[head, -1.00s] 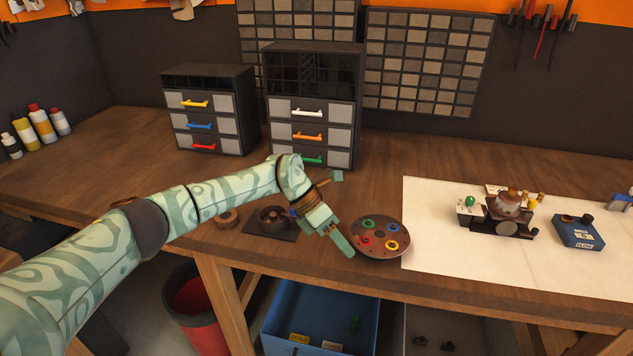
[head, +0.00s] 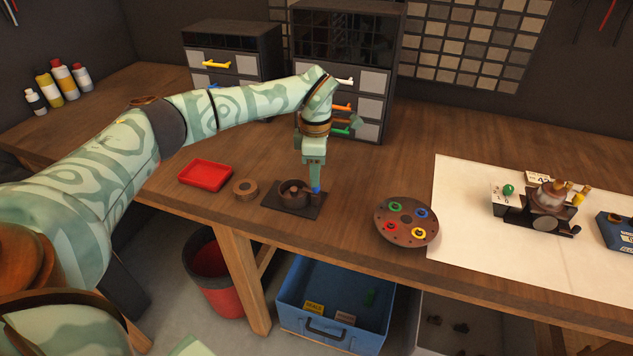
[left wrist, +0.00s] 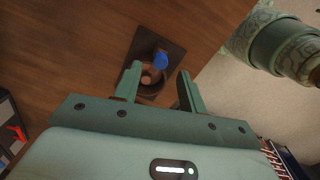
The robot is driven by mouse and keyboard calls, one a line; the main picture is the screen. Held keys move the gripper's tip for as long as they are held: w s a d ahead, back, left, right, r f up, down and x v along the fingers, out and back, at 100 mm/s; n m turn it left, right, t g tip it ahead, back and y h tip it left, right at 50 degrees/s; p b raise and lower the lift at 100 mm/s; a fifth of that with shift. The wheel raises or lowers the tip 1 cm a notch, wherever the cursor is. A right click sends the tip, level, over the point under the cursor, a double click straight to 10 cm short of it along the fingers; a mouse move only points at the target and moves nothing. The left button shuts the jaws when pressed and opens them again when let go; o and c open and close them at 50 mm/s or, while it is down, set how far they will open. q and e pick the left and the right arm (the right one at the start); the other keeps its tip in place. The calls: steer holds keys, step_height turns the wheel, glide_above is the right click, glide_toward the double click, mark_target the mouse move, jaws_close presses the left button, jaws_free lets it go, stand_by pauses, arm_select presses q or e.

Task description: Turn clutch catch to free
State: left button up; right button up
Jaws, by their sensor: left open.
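A small round brown clutch fixture (head: 293,195) sits on a dark square plate (head: 271,203) near the front edge of the bench. A blue catch (head: 316,191) stands at its right side. In the left wrist view the blue catch (left wrist: 161,61) is beside the brown round body (left wrist: 148,79), between and beyond the fingers. My left gripper (head: 313,182) is over the right side of the fixture, pointing down. It also shows in the left wrist view (left wrist: 157,82), open and empty, fingers apart around the line of the fixture. Contact cannot be told. My right gripper is not in view.
A red tray (head: 206,175) and a wooden ring (head: 245,188) lie left of the fixture. A round disc with coloured rings (head: 407,222) lies right. Drawer cabinets (head: 345,110) stand behind. A white sheet (head: 465,230) with parts covers the right bench.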

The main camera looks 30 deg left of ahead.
arm_select(q)
step_height(320, 180, down, 4)
steer(key=shift+r, duration=0.15)
steer(key=shift+c, duration=0.3)
jaws_close()
